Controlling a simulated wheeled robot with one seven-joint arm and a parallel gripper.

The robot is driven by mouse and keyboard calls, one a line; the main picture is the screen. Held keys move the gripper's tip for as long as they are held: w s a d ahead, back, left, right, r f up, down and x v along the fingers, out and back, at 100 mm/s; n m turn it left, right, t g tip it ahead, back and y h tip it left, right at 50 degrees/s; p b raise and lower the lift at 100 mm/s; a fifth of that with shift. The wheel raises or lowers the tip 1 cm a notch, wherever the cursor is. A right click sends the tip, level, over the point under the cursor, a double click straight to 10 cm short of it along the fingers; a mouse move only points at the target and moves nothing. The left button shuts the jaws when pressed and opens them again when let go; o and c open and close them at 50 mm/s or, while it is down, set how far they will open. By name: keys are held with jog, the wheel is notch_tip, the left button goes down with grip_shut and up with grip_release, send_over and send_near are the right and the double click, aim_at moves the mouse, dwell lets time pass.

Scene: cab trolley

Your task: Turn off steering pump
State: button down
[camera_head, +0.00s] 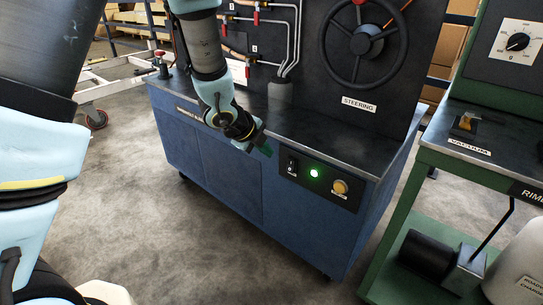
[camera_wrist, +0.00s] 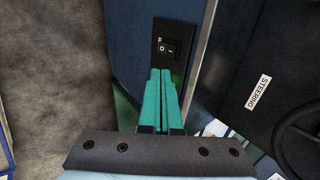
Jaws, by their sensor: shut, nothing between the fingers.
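A dark control panel (camera_head: 318,186) sits on the right part of the blue cabinet's front. It carries a black rocker switch (camera_head: 291,166), a lit green lamp (camera_head: 314,173) and a yellow round knob (camera_head: 340,187). My gripper (camera_head: 266,148) is just left of the panel, near the cabinet's top edge. In the wrist view, its teal fingers (camera_wrist: 166,72) are shut together and empty. The rocker switch (camera_wrist: 168,45), marked with a circle and a line, shows just beyond the fingertips. The fingers hide the lower panel, with the lamp and knob. I see no clear contact.
A steering wheel (camera_head: 360,40) and STEERING label (camera_head: 358,104) are on the upright board above the cabinet (camera_head: 230,165). A green bench (camera_head: 400,215) with a vacuum control stands at the right. The floor (camera_head: 190,245) in front of the cabinet is clear.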

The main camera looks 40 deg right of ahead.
aim_at(290, 170)
jog(key=shift+s+a+r, duration=0.1)
jog(key=shift+a+r, duration=0.15)
jog(key=shift+r, duration=0.05)
jog(key=a+f+n+h+b, duration=0.2)
jog(key=n+b, duration=0.3)
jog(key=n, duration=0.4)
jog(key=s+a+f+n+t+h+b, duration=0.1)
jog(key=a+f+n+h+b, duration=0.1)
jog(key=f+n+b, duration=0.3)
jog(key=shift+s+n+h+b, duration=0.2)
jog(key=shift+n+h+b, duration=0.6)
jog(key=shift+n, duration=1.2)
jog(key=shift+f, duration=0.1)
jog(key=b+x, duration=0.1)
jog(key=x, duration=1.3)
jog(key=shift+w, duration=0.15)
jog(key=shift+f, duration=0.1)
